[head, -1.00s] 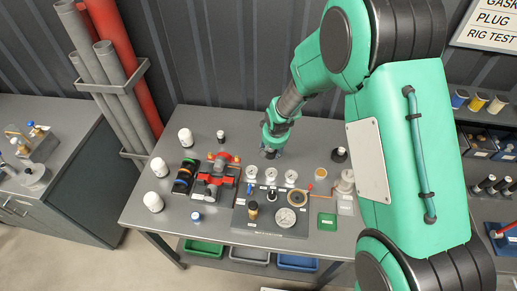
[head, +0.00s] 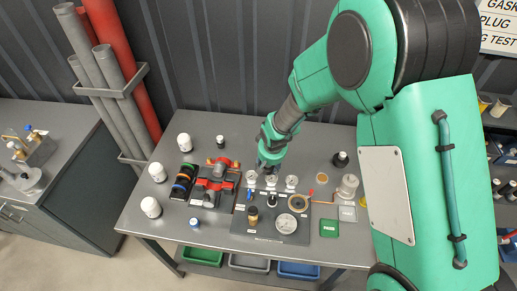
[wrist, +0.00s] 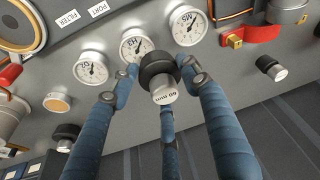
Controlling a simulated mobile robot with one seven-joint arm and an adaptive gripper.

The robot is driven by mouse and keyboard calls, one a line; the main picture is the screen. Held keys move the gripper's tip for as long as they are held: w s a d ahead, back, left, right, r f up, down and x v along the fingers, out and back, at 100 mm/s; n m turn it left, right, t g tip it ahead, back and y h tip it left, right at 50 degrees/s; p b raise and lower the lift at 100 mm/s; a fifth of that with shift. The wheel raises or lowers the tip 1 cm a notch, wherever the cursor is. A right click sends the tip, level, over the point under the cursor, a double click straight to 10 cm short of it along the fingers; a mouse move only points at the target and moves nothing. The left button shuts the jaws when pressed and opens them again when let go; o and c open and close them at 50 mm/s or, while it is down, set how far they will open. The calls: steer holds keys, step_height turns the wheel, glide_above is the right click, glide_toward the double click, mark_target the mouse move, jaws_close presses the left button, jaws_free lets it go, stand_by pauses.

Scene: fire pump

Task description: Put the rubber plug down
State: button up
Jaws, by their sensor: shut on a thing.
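A black rubber plug (wrist: 158,68) with a pale, lettered end (wrist: 164,92) sits between the blue fingers of my gripper (wrist: 160,85) in the wrist view. My gripper is shut on it. In the head view my gripper (head: 268,166) points down over the grey bench (head: 325,140), just behind the row of gauges. The held plug is largely hidden by the fingers there. I cannot tell whether it touches the bench. Similar black plugs stand on the bench to the left (head: 220,142) and to the right (head: 340,159) of my gripper.
Three round gauges (wrist: 134,47) lie close by the held plug. The red pump fittings (head: 218,172) stand left, with white bottles (head: 157,173) beyond them. A pale cylinder (head: 347,187) and green block (head: 329,228) are right. Bare bench lies behind, towards the ribbed wall.

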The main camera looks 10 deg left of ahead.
steer(key=w+a, duration=0.2)
steer(key=w, duration=0.2)
steer(key=w+a+f, duration=0.1)
steer(key=w, duration=0.4)
steer(key=w+a, duration=0.2)
steer(key=w, duration=0.2)
steer(key=shift+w+a+f, duration=0.2)
steer(key=shift+w+a, duration=0.15)
steer(key=shift+w, duration=0.1)
steer(key=shift+w+a, duration=0.15)
steer(key=shift+w, duration=0.05)
steer(key=shift+s+x, duration=0.2)
steer(key=shift+x, duration=0.7)
steer(key=shift+s+x, duration=0.2)
steer(key=shift+x, duration=0.65)
steer(key=shift+f+b, duration=0.2)
steer(key=shift+b, duration=0.15)
steer(key=o, duration=1.3)
steer(key=shift+p+v, duration=0.45)
steer(key=shift+v, duration=5.6)
